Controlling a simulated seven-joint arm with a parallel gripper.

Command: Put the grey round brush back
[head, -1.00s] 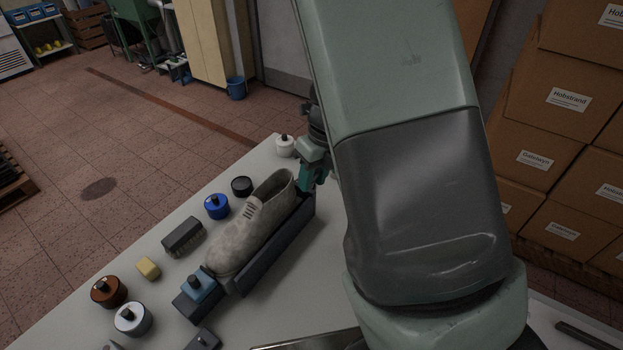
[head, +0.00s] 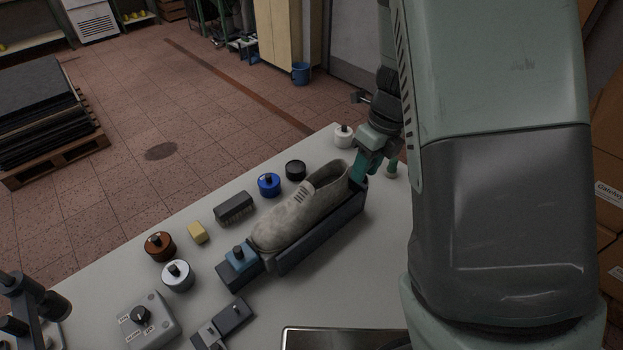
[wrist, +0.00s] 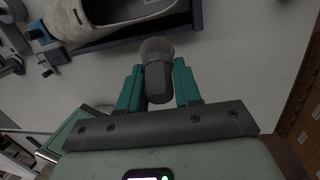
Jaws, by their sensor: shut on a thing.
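The grey round brush (wrist: 157,68) is between the teal fingers of my gripper (wrist: 158,88) in the wrist view. Its round bristle end points away from the palm, toward the tray. In the head view my gripper (head: 376,172) is beside the heel end of the pale shoe (head: 300,212). The brush cannot be made out clearly there. The shoe lies in a dark tray-like holder (head: 325,232) with a blue clamp (head: 239,256) at its toe end. My arm hides the right part of the table.
Along the table's far edge stand a white jar (head: 343,137), black jar (head: 295,170), blue jar (head: 269,185), dark block brush (head: 234,207), yellow block (head: 197,232) and brown jar (head: 160,246). A grey control box (head: 148,322) stands front left. Bare table (head: 385,245) lies right of the holder.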

